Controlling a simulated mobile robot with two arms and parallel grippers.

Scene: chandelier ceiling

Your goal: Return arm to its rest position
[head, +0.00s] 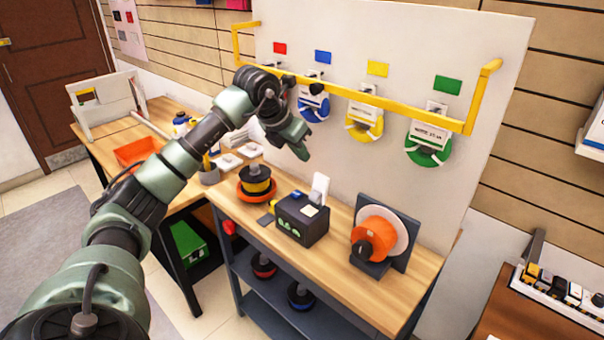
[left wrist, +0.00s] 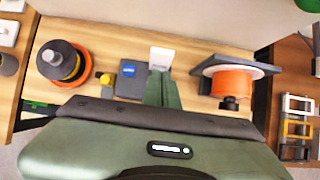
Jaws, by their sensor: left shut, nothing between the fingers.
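My left arm comes in from the lower left of the head view and reaches out over the workbench (head: 335,262). Its green gripper (head: 302,152) hangs above the bench, in front of the white panel. The fingers also show in the left wrist view (left wrist: 162,90), pressed together with nothing between them. The gripper appears apart from everything on the bench. My right gripper is in neither view.
Below are a dark box (head: 302,220), an orange spool on a stand (head: 374,240) and a yellow-black spool (head: 257,180). A yellow rail (head: 400,106) runs along the white panel (head: 400,40), near my wrist. Blue, yellow and green spools hang there.

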